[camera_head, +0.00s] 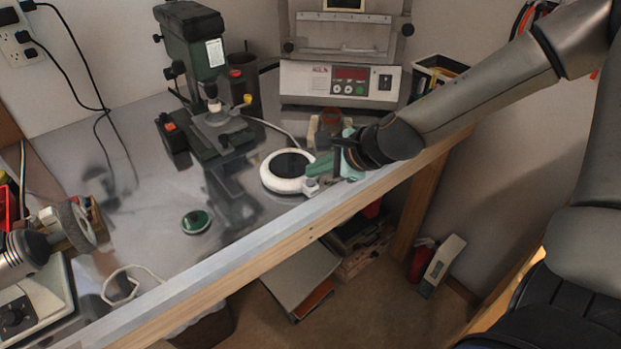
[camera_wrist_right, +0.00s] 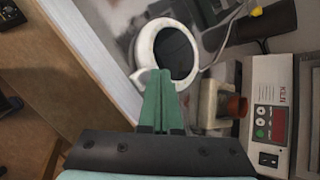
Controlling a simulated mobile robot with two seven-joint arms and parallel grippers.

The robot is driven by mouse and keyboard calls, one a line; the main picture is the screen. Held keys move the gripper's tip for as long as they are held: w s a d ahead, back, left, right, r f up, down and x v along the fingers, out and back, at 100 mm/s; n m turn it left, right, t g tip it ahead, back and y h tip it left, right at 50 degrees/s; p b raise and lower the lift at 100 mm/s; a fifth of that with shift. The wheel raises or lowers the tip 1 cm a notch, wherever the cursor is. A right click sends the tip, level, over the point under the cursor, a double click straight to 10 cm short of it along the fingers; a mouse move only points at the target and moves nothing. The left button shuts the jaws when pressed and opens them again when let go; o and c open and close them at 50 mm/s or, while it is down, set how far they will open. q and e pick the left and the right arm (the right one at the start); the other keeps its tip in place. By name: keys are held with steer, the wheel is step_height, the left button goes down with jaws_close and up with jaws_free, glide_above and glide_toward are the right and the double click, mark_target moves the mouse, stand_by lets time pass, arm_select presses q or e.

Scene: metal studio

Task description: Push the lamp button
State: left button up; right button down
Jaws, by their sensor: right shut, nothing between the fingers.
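A round white lamp-like device (camera_head: 267,181) with a dark disc in its middle lies on the metal bench top, near the front edge. A small white tab sticks out from its rim on the near right side. The device also shows in the right wrist view (camera_wrist_right: 143,46). My right gripper (camera_head: 311,168) has green fingers and is shut and empty. Its fingertips (camera_wrist_right: 160,74) are at the device's rim, beside the tab. I cannot tell whether they touch it. The button itself is not clear to me. My left gripper is not in view.
A dark green drill press (camera_head: 194,45) stands behind the device. A white control unit (camera_head: 305,83) with a red display stands at the back. A green round piece (camera_head: 196,221) lies on the bench. A grinder (camera_head: 35,250) is at left. The bench's wooden front edge (camera_head: 240,274) is close.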

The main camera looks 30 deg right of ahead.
steer(key=shift+r, duration=0.1)
step_height(320, 180, up, 6)
steer(key=p, duration=0.5)
